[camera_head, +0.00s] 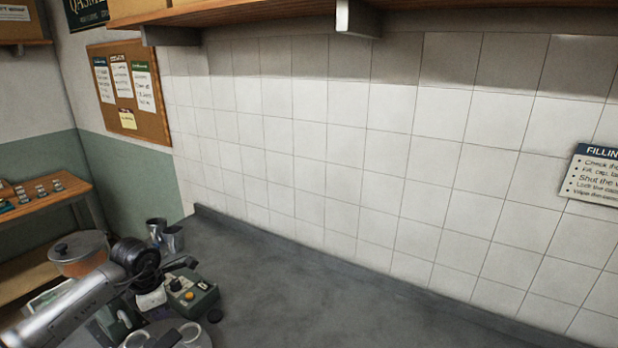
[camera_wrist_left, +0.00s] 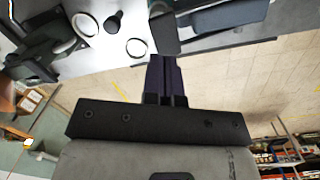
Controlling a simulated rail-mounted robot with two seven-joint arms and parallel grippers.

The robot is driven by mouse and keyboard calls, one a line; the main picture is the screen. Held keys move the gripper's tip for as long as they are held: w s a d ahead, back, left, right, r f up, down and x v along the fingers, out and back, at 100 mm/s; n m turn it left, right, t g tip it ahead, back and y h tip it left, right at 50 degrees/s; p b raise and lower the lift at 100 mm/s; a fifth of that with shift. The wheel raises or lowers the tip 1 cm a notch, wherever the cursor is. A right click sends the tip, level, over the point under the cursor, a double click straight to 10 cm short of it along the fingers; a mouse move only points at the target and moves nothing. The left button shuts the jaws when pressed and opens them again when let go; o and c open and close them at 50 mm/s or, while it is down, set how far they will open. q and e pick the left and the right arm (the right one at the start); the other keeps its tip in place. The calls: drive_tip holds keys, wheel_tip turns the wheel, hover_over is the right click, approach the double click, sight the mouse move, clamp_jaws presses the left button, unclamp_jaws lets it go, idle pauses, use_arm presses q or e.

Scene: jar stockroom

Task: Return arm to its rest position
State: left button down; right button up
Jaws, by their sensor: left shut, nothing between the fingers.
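My left arm (camera_head: 62,308) comes in from the lower left of the head view, its dark wrist joint above the cluttered end of the grey counter (camera_head: 330,290). In the left wrist view my left gripper (camera_wrist_left: 163,72) has its dark fingers together, with nothing held between them. The fingers point toward a pale surface with round rings (camera_wrist_left: 85,24), and I cannot tell the distance to it. My right gripper is in neither view.
Near the arm stand a lidded pot (camera_head: 80,255), metal cups (camera_head: 172,238) and a green box with buttons (camera_head: 190,293). A shelf (camera_head: 250,14) runs overhead along the tiled wall. The counter's middle is clear.

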use_arm(q)
drive_tip(key=w+d+r+n+t+h, duration=0.4)
drive_tip(key=w+d+r+t+h, duration=0.6)
drive_tip(key=d+r, duration=0.25)
drive_tip(key=s+r+n+t+y, duration=0.3)
drive_tip(key=r+n+t+y, duration=0.15)
drive_tip(key=r+n, duration=0.4)
drive_tip(key=s+d+r+n+t+y, duration=0.1)
drive_tip(key=s+r+n+t+y, duration=0.25)
drive_tip(key=r+n+t, duration=0.4)
drive_tip(key=s+r+n+t+y, duration=0.3)
drive_tip(key=r+n+y, duration=0.1)
drive_tip(key=r+n, duration=0.55)
drive_tip(key=s+d+f+n+g+p, duration=0.1)
drive_tip(key=s+f+n+g, duration=0.35)
drive_tip(key=f, duration=0.45)
drive_tip(key=s+d+f+n+g+h, duration=0.1)
drive_tip(key=s+d+f+n+g, duration=0.25)
drive_tip(key=f, duration=0.65)
drive_tip(key=s+a+f+n+g+p, duration=0.1)
drive_tip(key=s+f+n+g, duration=0.4)
drive_tip(key=f, duration=0.4)
drive_tip(key=s+f+n+g+h+p, duration=0.1)
drive_tip(key=s+f+g, duration=0.8)
drive_tip(key=s+f, duration=1.8)
drive_tip(key=shift+s+n+p, duration=0.45)
drive_tip(key=shift+s+p, duration=0.1)
drive_tip(key=shift+s, duration=0.7)
